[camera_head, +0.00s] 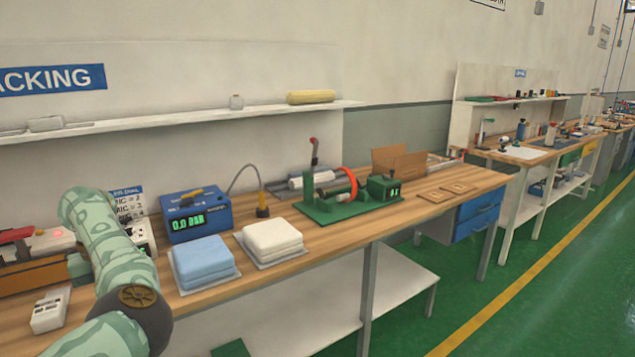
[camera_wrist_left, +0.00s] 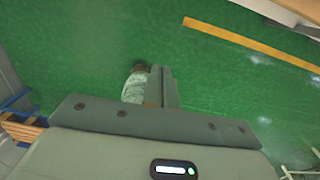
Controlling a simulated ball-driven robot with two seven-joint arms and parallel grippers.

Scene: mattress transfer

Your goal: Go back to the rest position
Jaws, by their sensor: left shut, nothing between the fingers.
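My left arm (camera_head: 125,270) comes in from the lower left in the head view, and its gripper is hidden from that view. In the left wrist view my left gripper (camera_wrist_left: 162,72) is shut, with its fingers together and nothing between them, over the green floor (camera_wrist_left: 90,50). No object touches it there. My right gripper is not seen in either view. The workbench (camera_head: 335,236) stands ahead with a folded blue mattress (camera_head: 203,260) and a folded white mattress (camera_head: 271,238), each on a thin sheet, side by side.
A blue pressure box (camera_head: 196,219) reads 0.0 bar behind the mattresses. A green fixture (camera_head: 345,206) stands to their right, and a small white device (camera_head: 50,309) lies left of my arm. A wall shelf (camera_head: 200,118) runs above. Floor right of the bench is clear.

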